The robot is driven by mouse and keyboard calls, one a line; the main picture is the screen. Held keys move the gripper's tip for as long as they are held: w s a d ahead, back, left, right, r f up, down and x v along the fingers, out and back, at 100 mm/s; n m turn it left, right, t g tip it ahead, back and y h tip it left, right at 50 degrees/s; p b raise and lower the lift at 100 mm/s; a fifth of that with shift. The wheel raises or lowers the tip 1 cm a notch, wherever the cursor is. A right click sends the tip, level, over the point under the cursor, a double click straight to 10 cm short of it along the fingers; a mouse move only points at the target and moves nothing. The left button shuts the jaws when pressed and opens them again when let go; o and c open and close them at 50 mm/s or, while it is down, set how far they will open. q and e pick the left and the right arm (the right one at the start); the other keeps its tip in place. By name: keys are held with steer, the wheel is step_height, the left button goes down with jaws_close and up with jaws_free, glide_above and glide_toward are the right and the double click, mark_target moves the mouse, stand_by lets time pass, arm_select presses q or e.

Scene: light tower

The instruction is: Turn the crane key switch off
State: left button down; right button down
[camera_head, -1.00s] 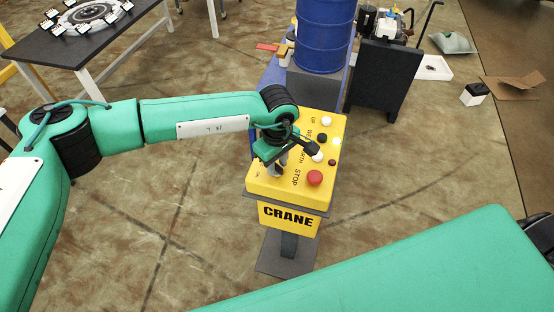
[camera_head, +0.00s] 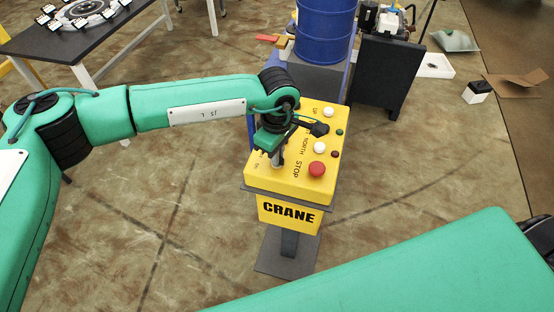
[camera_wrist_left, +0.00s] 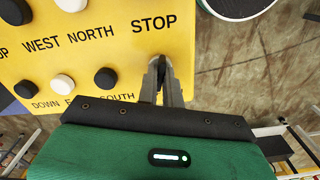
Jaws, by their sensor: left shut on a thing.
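The yellow crane control box (camera_head: 265,184) stands on a dark post, with CRANE on its front. My left gripper (camera_head: 278,160) points down at the left part of its top face, shut on the key switch. The key itself is mostly hidden by the fingers. In the left wrist view the gripper (camera_wrist_left: 161,82) meets the yellow panel (camera_wrist_left: 105,60) beside the STOP lettering. On the panel are a red STOP button (camera_head: 316,169), white buttons (camera_head: 319,147), a dark red lamp (camera_head: 334,154) and a dark green lamp (camera_head: 339,132). My right gripper is out of view.
A blue barrel (camera_head: 325,32) stands just behind the box. A dark upright panel (camera_head: 381,78) is behind to the right. A black table (camera_head: 85,42) is at the upper left. The floor left of the box is clear.

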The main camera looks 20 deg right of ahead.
arm_select(q)
steer(key=n+b, duration=0.2)
steer(key=b, duration=0.1)
steer(key=f+n+b, duration=0.1)
steer(key=n+b, duration=0.1)
steer(key=b, duration=0.2)
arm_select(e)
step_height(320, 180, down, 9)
arm_select(q)
steer(key=n+b, duration=0.3)
steer(key=b, duration=0.2)
steer(key=shift+r+n, duration=0.3)
steer(key=shift+n, duration=0.1)
steer(key=shift+r+n+b, duration=0.2)
steer(key=shift+n+b, duration=0.7)
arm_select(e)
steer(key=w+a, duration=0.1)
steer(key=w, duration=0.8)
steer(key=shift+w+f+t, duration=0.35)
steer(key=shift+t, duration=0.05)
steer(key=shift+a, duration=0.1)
arm_select(q)
steer(key=c, duration=1.6)
jaws_free()
steer(key=shift+o, duration=0.2)
steer(key=shift+r, duration=0.1)
